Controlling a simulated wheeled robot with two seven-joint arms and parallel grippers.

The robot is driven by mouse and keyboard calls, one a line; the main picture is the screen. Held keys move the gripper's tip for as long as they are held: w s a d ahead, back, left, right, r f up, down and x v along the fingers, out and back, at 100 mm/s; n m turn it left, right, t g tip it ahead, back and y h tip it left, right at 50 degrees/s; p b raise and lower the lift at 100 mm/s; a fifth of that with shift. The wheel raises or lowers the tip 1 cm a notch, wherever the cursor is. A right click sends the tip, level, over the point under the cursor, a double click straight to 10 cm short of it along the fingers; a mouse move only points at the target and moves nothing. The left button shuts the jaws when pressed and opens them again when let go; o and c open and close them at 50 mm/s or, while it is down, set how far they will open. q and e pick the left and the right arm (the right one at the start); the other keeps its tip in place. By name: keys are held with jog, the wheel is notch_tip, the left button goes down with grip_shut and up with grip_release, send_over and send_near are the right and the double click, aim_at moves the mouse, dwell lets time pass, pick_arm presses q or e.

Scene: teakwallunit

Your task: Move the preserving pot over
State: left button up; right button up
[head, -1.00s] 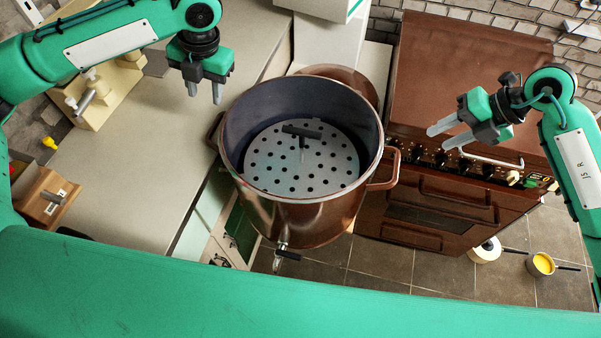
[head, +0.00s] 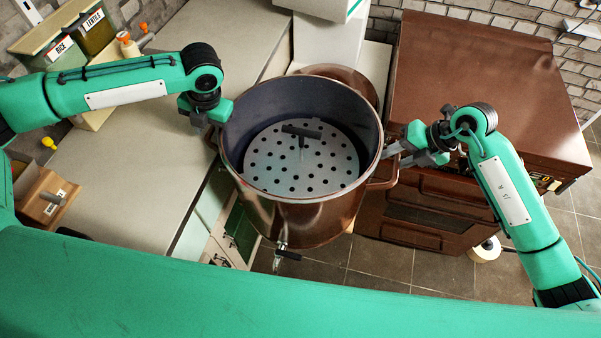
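The preserving pot (head: 310,215) is a large, deep brown pot with a perforated grey disc (head: 300,165) and a dark T-shaped grip inside, and a tap (head: 283,254) low on its front. My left gripper (head: 208,130) is at the pot's left rim, pointing down by the left handle; the handle and the fingertips are mostly hidden. My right gripper (head: 395,154) is at the right rim, just above the right handle (head: 386,181). Its two fingers look apart, with nothing visibly held; contact with the handle cannot be told.
A brown cooker (head: 485,90) stands to the right. A brown round lid (head: 340,76) is behind the pot. The worktop's middle is clear.

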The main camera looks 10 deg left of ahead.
pick_arm(q)
grip_shut()
pick_arm(e)
grip_shut()
dwell(1.1)
pick_arm(q)
jog(key=shift+w+r, duration=0.2)
pick_arm(e)
jog(key=shift+w+r, duration=0.2)
